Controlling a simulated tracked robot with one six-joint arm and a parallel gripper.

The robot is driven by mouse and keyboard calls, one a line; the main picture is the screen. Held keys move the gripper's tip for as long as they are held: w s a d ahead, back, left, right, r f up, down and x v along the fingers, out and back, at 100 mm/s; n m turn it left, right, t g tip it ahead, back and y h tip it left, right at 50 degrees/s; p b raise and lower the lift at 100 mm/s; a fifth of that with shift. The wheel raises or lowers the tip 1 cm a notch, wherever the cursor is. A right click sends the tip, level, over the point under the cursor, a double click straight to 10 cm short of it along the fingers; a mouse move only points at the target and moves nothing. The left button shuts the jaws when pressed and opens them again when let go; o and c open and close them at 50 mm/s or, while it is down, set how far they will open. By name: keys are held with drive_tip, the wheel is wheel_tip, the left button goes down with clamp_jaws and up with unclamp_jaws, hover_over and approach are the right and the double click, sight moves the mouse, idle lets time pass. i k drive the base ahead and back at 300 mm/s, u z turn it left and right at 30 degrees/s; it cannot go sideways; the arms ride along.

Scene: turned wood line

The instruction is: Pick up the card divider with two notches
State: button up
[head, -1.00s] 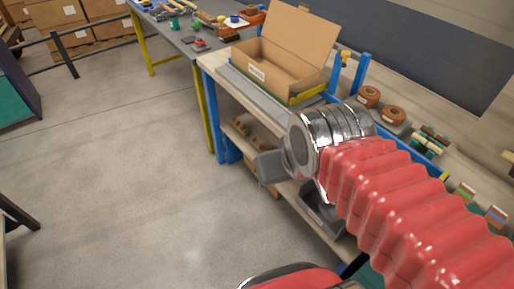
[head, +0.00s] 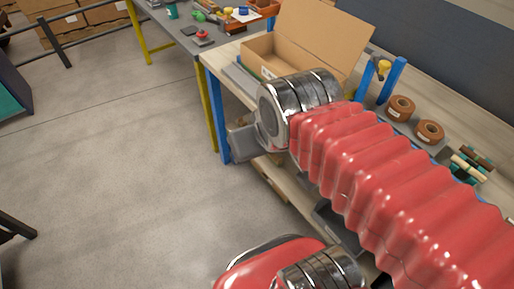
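I cannot make out a card divider with two notches in the head view. An open cardboard box (head: 262,52) with its flap raised stands on the wooden bench, and my arm covers its lower front. Flat grey sheet-like material (head: 238,78) lies along the box's left side; I cannot tell what it is. My red ribbed arm reaches from the lower right to the bench's front edge. A grey part of my gripper (head: 243,142) shows beyond the metal cuff. Its fingertips cannot be made out, nor whether it holds anything.
Brown tape rolls (head: 400,108) sit on the wooden bench (head: 222,60), near a blue post (head: 391,80). Small wooden and green pieces (head: 470,163) lie farther right. A grey table (head: 178,32) with yellow legs stands behind. The floor (head: 110,170) at left is clear.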

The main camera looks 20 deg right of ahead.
sight(274, 158)
drive_tip(key=u, duration=0.6)
drive_tip(key=i, duration=1)
drive_tip(key=u, duration=0.6)
